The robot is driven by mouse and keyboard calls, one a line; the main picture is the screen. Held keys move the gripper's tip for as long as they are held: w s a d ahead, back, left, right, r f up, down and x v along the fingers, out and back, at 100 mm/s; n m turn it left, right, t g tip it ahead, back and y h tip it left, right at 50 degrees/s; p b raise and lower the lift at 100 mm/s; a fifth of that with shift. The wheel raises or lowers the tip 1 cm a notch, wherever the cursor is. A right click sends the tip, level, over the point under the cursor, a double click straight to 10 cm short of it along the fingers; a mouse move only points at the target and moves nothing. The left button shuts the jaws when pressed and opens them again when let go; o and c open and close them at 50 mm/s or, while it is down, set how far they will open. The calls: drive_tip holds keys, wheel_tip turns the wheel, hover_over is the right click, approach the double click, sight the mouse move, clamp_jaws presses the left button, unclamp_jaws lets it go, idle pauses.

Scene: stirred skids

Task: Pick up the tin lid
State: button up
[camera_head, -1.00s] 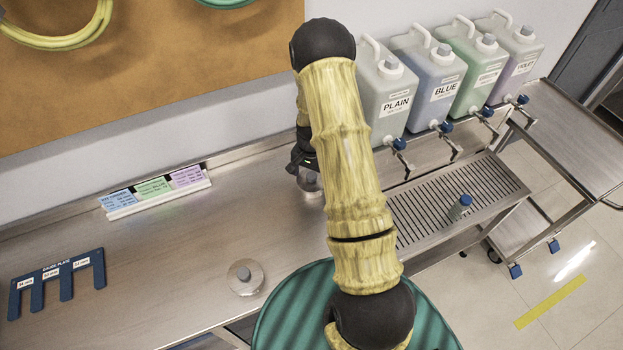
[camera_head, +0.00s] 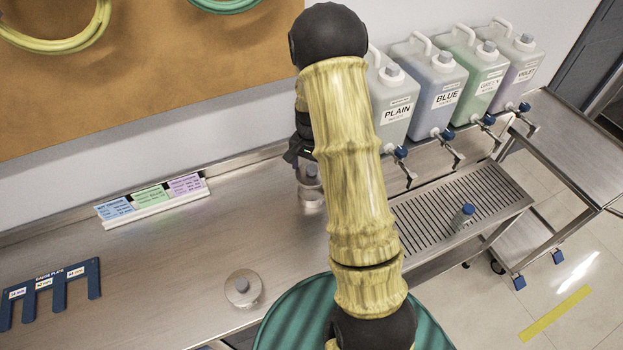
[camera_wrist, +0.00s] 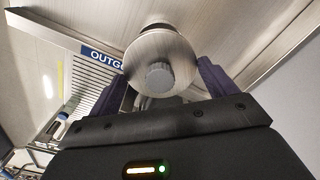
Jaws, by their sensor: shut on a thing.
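The tin lid (camera_wrist: 165,50) is a round brushed-metal disc with a grey knob. In the wrist view it sits between the two dark fingers of my gripper (camera_wrist: 163,85), which is shut on it. In the head view my gripper (camera_head: 306,160) is at the back of the steel bench, partly hidden by my arm. Below it a small metallic round thing (camera_head: 311,194) shows on the bench; whether it touches the held lid I cannot tell.
A card holder (camera_head: 155,205) and blue gauge plate (camera_head: 50,290) are at left. The bench between is clear.

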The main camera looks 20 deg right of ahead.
drive_tip(key=shift+r, duration=1.3)
drive_tip(key=shift+a, duration=0.1)
